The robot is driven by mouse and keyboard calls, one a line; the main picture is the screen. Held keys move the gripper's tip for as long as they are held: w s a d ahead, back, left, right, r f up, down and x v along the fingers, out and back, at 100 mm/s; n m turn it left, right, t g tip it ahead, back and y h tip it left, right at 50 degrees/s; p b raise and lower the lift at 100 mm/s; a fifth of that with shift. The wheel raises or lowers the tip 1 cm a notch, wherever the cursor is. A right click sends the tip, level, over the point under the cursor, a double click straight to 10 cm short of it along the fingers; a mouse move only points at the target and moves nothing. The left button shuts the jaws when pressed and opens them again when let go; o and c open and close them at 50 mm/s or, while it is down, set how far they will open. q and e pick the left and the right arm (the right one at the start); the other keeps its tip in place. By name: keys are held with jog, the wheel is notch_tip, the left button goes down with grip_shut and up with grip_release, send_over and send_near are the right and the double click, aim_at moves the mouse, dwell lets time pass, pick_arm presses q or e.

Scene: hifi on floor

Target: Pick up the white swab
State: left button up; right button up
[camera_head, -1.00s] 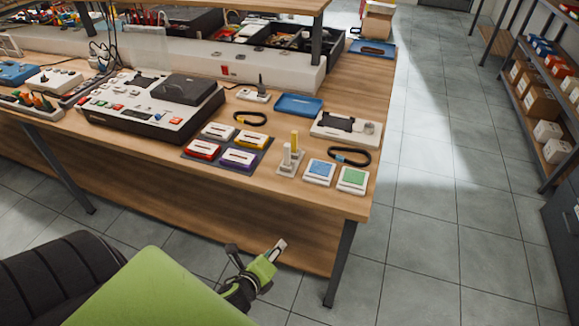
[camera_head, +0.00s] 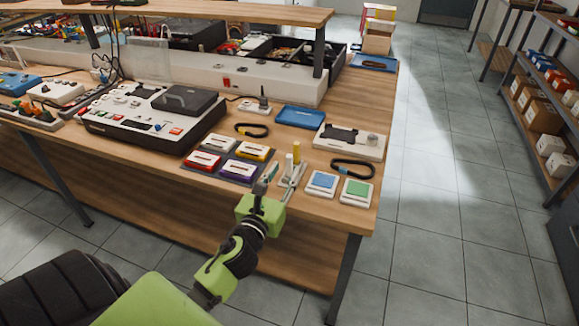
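The white swab (camera_head: 287,163) stands upright in a small light holder near the front edge of the workbench. A yellow swab (camera_head: 296,153) stands upright just behind it in the same holder. My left gripper (camera_head: 284,174) reaches over the bench edge, its two fingers apart and pointing at the holder. The white swab appears between the fingertips in the picture; I cannot tell whether either finger touches it. The fingers hide part of the holder. My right gripper is not in view.
Right of the holder lie a blue-topped case (camera_head: 322,183) and a green-topped case (camera_head: 356,192). Left is a dark mat with several coloured cartridges (camera_head: 251,151). A black strap (camera_head: 353,168) and a white device (camera_head: 349,141) lie behind. The floor right of the workbench (camera_head: 334,216) is clear.

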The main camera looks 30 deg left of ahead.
aim_at(288, 161)
pick_arm(q)
jog(key=shift+a+p+x, duration=0.15)
jog(key=shift+p+x, duration=0.1)
jog(key=shift+x, duration=1.4)
jog(key=shift+a+p+x, duration=0.15)
jog(key=shift+p+x, duration=0.1)
jog(key=shift+x, duration=1.4)
jog(key=shift+s, duration=0.1)
grip_shut()
